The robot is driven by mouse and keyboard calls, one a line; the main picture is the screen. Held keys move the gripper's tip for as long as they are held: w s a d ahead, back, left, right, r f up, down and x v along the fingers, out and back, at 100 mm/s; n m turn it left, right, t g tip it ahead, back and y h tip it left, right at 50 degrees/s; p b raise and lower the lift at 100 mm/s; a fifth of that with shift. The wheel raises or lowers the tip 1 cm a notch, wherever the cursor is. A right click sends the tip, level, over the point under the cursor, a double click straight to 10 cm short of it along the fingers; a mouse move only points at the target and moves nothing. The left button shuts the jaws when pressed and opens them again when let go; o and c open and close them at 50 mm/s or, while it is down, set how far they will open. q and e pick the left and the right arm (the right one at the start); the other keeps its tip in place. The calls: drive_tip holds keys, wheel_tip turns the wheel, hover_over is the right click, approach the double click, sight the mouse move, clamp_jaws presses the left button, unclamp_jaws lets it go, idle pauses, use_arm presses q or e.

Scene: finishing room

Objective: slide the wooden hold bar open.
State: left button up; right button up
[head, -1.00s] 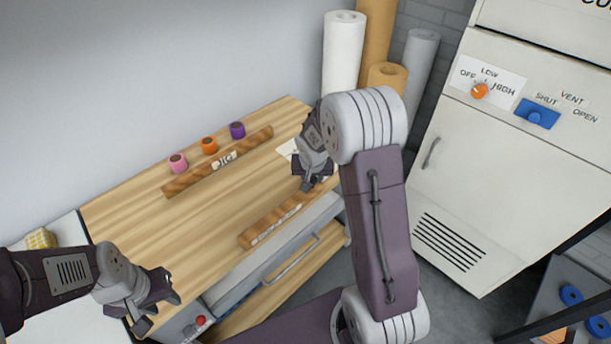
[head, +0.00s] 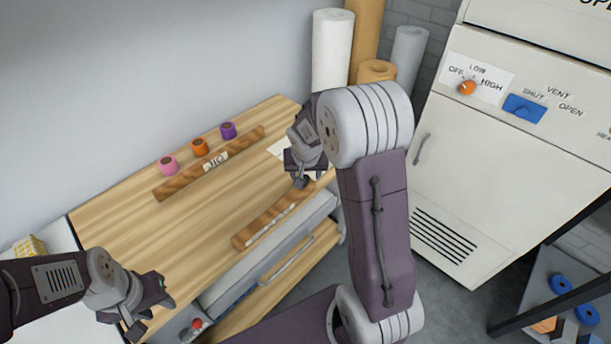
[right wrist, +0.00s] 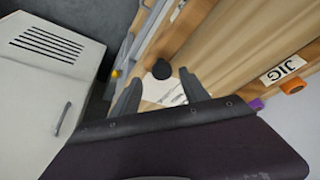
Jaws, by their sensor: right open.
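The wooden hold bar (head: 262,223) lies along the front edge of the wooden bench top, with a pale label on its front face. Its far right end is partly hidden behind my right gripper (head: 303,176). That gripper is open and points down over this end, and I cannot tell whether it touches the bar. In the right wrist view, its two fingers (right wrist: 160,96) are apart, with a dark round knob (right wrist: 187,76) and a white sheet (right wrist: 163,90) beyond them. My left gripper (head: 148,308) is open and empty at the lower left, away from the bar.
A wooden strip marked JIG (head: 210,163) lies farther back, with pink, orange and purple rolls (head: 200,147) behind it. A drawer handle (head: 287,262) juts out below the bench edge. Tall rolls (head: 331,50) stand behind, and a white cabinet (head: 490,150) stands right.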

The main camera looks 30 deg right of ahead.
drive_tip(key=v, duration=0.5)
drive_tip(key=shift+s+r, duration=0.2)
drive_tip(key=shift+r, duration=0.1)
drive_tip(key=s+a+f+n+g, duration=0.1)
drive_tip(key=s+a, duration=0.2)
drive_tip(key=s, duration=0.2)
drive_tip(key=s+a+f+n+g+y+p, duration=0.1)
drive_tip(key=s+a+f+n, duration=0.1)
drive_tip(key=s, duration=0.4)
drive_tip(key=s+a+f+n+y, duration=0.1)
drive_tip(key=s+a+n, duration=0.1)
drive_tip(key=s, duration=0.3)
drive_tip(key=shift+s+a+f+g, duration=0.3)
drive_tip(key=shift+a+g, duration=0.1)
drive_tip(key=shift+a, duration=0.45)
drive_tip(key=shift+s, duration=0.1)
